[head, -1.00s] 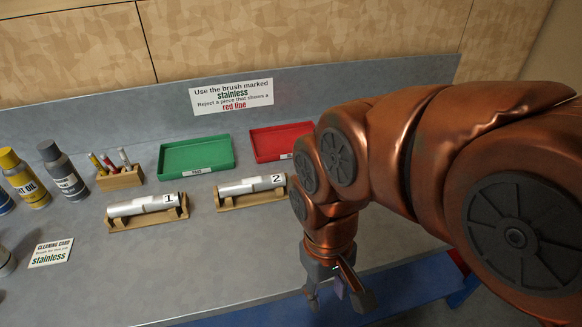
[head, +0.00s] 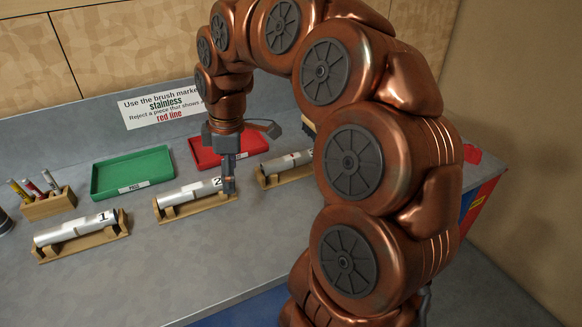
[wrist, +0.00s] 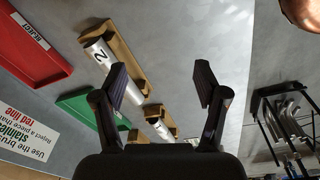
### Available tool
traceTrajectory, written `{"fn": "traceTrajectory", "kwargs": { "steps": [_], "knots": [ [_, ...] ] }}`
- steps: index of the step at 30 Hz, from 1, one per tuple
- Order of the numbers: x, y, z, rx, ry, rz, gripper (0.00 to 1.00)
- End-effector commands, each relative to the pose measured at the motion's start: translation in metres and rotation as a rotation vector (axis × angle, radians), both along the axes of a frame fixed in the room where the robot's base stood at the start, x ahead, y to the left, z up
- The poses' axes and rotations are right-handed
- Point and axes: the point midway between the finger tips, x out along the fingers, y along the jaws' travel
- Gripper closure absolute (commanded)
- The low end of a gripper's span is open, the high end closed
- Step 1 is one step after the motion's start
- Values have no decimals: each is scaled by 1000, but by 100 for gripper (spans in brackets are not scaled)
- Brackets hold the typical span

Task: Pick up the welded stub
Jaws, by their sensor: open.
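Three silvery tube pieces lie in wooden cradles on the grey bench in the head view. One is labelled 1 (head: 75,229), one labelled 2 (head: 190,193), and a third (head: 287,163) at the right is partly hidden by my arm and has a small reddish mark. I cannot tell which is the welded stub. My gripper (head: 247,158) is open and empty, over the bench near piece 2. In the wrist view, the fingers (wrist: 161,84) are spread apart, with piece 2 (wrist: 97,54) beyond the left finger and piece 1 (wrist: 160,128) between them, farther off.
A green tray (head: 133,190) and a red tray (head: 196,155) stand behind the cradles. A sign (head: 150,108) leans on the back wall. A pen holder (head: 48,207) is at the left. The bench front is clear. A dark rack (wrist: 284,118) shows at the wrist view's right.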

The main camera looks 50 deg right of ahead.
Motion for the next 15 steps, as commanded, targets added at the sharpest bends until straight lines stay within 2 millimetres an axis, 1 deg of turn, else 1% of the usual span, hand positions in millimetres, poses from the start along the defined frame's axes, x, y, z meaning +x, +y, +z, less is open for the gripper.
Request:
{"fn": "traceTrajectory", "kwargs": {
  "steps": [1,2,3,5,6,8,9,12,15],
  "knots": [
    [14,-21,-7,-2,-17,31,28],
    [21,-34,-10,-7,-25,57,28],
    [30,-52,-13,-16,-38,88,28],
    [39,-79,-19,-28,-51,134,28],
    [45,-99,-23,-40,-58,161,28],
    [50,-127,-30,-56,-67,199,28],
    [52,-146,-34,-67,-71,220,28],
    [53,-185,-45,-92,-72,266,28],
    [50,-215,-54,-112,-69,295,28]
  ]
}}
